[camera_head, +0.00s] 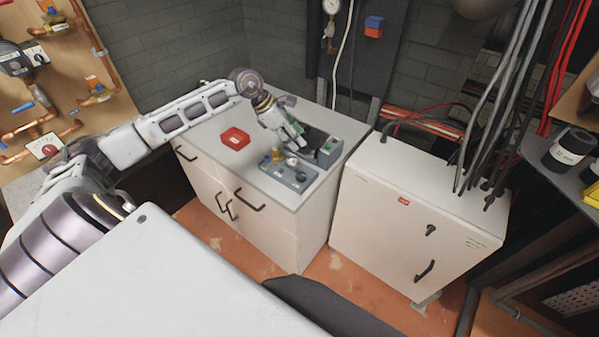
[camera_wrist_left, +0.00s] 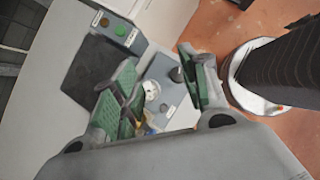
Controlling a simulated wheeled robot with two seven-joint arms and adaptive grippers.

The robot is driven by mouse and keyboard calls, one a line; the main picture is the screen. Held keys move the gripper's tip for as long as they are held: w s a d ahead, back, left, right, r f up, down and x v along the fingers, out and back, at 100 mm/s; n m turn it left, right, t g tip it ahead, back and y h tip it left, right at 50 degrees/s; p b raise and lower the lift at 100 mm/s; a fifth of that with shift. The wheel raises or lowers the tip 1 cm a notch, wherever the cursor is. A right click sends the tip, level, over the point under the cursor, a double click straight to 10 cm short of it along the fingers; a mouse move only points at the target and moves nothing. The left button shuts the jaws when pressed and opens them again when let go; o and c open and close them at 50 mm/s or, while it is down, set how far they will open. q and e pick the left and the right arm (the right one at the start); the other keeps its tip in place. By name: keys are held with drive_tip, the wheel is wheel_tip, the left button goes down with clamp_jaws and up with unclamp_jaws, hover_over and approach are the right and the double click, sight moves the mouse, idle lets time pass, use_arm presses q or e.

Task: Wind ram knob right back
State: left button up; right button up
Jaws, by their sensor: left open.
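A low grey unit (camera_head: 276,176) sits on the white cabinet top near its front right corner. It carries a white-faced gauge (camera_head: 292,161), a brass fitting (camera_head: 276,155) and a small dark knob (camera_head: 300,176), which looks like the ram knob. My left gripper (camera_head: 296,138) is above the unit, pointing down, open and empty. In the left wrist view, its green-padded fingers (camera_wrist_left: 160,80) stand apart, with the gauge (camera_wrist_left: 152,90) and the dark knob (camera_wrist_left: 177,75) seen between them, the knob nearer the right finger. Contact with the knob cannot be made out. My right gripper is out of view.
A grey box with a green button (camera_head: 328,151) stands behind the unit, beside a dark mat. A white electrical cabinet (camera_head: 415,210) with cables stands to the right.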

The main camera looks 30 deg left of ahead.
sight(300, 175)
use_arm(q)
drive_tip(key=s, duration=0.1)
drive_tip(key=s+a+f+m+g+y, duration=0.1)
drive_tip(key=s+a+f+m+g, duration=0.1)
drive_tip(key=shift+s, duration=0.3)
drive_tip(key=shift+f, duration=0.15)
idle(0.3)
drive_tip(key=shift+p+x, duration=1.45)
drive_tip(key=shift+x, duration=5.3)
drive_tip(key=shift+a, duration=0.1)
drive_tip(key=shift+c, duration=0.3)
drive_tip(key=c, duration=0.7)
